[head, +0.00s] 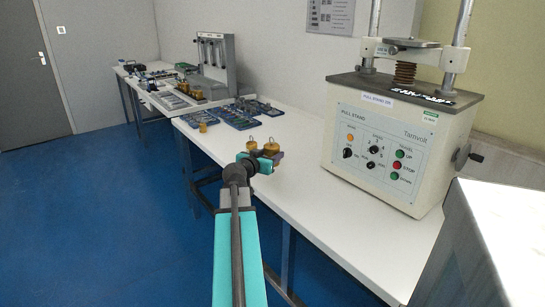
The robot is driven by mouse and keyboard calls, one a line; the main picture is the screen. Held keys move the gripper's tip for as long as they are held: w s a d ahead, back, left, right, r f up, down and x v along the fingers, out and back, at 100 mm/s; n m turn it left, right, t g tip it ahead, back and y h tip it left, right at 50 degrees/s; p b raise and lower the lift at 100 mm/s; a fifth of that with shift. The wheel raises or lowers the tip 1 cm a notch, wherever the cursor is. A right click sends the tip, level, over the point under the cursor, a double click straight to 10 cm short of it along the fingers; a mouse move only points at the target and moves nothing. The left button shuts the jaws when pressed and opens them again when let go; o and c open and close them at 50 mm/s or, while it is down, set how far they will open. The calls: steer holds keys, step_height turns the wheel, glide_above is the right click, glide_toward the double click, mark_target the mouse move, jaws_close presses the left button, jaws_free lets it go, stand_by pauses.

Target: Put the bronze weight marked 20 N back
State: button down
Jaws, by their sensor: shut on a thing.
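My gripper (262,160) is over the front left part of the white bench and is shut on a bronze weight (271,148) with a wire loop on top. A second bronze piece (252,145) shows just left of it; I cannot tell whether it is apart from the held one. The 20 N marking is too small to read. My gripper and wrist hide the lower part of the held weight. Another small bronze weight (202,127) stands farther back near the bench's left edge.
Blue trays (236,119) lie at the bench's far end. Behind them is a grey stand (217,58) with bronze weights at its foot. A pull stand (385,140) fills the right side. The white bench top (300,185) between is clear.

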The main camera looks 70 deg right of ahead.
mark_target(270, 150)
steer(key=shift+w+d+r, duration=0.1)
steer(key=shift+w+d, duration=0.25)
steer(key=shift+d, duration=0.35)
steer(key=shift+w+d, duration=0.3)
steer(key=shift+d, duration=0.4)
steer(key=shift+f, duration=1.75)
steer(key=shift+f, duration=0.1)
steer(key=c, duration=0.9)
jaws_free()
steer(key=shift+a+f, duration=0.1)
steer(key=shift+f, duration=0.05)
